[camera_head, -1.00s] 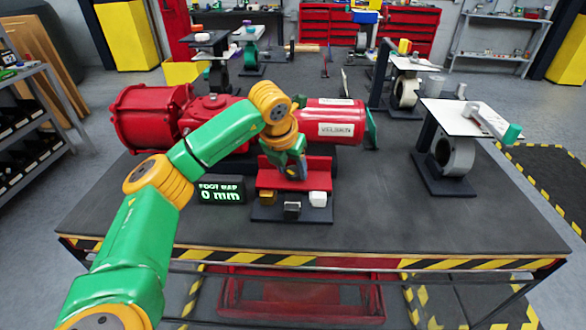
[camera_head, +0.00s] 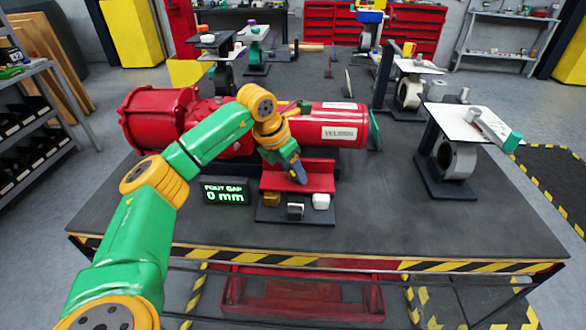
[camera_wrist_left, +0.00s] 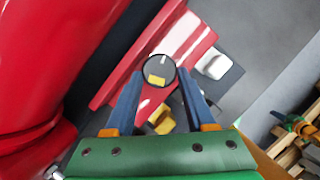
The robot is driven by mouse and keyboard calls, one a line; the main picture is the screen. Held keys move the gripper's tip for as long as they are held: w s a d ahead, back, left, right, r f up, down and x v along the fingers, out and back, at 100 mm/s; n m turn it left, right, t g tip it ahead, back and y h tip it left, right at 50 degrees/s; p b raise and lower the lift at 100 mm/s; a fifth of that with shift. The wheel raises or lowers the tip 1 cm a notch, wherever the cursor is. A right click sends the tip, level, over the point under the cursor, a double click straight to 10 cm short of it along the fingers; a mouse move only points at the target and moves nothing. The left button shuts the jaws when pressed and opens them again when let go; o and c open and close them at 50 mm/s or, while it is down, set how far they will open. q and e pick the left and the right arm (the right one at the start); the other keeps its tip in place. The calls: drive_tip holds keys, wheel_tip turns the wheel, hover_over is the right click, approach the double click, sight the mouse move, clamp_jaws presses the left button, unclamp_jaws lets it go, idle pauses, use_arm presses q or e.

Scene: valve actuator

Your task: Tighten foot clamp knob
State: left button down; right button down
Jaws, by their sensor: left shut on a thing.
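The foot clamp knob (camera_wrist_left: 160,66) is a dark round disc with a pale line and a yellow mark, seen end-on in the left wrist view. My left gripper (camera_wrist_left: 161,81) has its blue fingers on either side of the knob and is shut on it. In the head view my left gripper (camera_head: 297,180) reaches down and tilts over the red clamp bracket (camera_head: 318,179), and hides the knob there. A display (camera_head: 225,193) left of the bracket reads "FOOT GAP 0 mm". My right gripper is not in view.
A red valve actuator (camera_head: 165,112) lies behind the bracket. Yellow (camera_head: 272,200), black (camera_head: 295,211) and white (camera_head: 321,201) blocks stand on the dark base in front. A stand with a white plate (camera_head: 462,121) is at the right. The table front (camera_head: 400,232) is clear.

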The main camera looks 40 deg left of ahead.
use_arm(q)
drive_tip(key=shift+c, duration=1.2)
unclamp_jaws()
drive_tip(key=shift+d+r, duration=0.1)
